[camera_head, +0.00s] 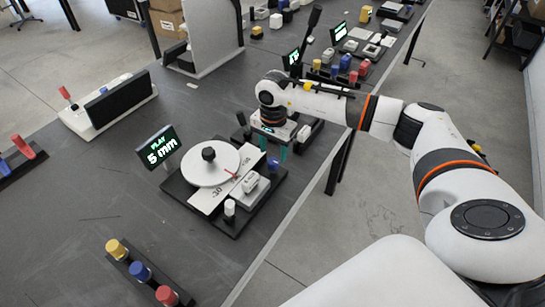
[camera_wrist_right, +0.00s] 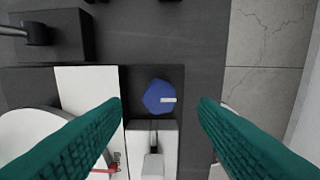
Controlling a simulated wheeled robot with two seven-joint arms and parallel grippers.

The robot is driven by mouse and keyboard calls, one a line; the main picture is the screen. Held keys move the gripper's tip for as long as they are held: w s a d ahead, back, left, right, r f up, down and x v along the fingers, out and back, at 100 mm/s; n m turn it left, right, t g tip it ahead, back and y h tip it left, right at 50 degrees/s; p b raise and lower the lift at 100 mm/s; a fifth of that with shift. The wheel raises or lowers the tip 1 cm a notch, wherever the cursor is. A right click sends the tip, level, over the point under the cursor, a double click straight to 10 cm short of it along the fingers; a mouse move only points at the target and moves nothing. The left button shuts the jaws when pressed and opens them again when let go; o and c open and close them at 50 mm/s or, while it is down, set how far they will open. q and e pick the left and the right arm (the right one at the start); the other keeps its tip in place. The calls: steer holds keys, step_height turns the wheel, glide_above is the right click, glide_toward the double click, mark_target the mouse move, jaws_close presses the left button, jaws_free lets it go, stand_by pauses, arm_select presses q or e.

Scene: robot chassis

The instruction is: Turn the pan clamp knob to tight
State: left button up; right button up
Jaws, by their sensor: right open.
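The device has a black base (camera_head: 233,228) with a white round disc (camera_head: 210,165) and a scale plate (camera_head: 214,197). A blue knob (camera_head: 273,164) sits at its far right corner; in the right wrist view the blue knob (camera_wrist_right: 155,97) shows a white mark pointing right. A white-capped knob (camera_head: 229,207) stands at the near corner. No label shows which knob is the pan clamp. My right gripper (camera_head: 276,149) is open above the blue knob, its teal fingers on either side of it in the wrist view and not visibly touching it. My left gripper is out of view.
A display (camera_head: 158,146) reading "PLAY 5 mm" stands left of the disc. A white lever block (camera_head: 250,186) sits beside the blue knob. Yellow, blue and red knobs (camera_head: 141,271) stand in front. Other devices fill the table's back.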

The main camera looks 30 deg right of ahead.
mark_target(273, 161)
step_height(273, 161, down, 5)
steer(key=shift+r, duration=0.2)
steer(key=c, duration=1)
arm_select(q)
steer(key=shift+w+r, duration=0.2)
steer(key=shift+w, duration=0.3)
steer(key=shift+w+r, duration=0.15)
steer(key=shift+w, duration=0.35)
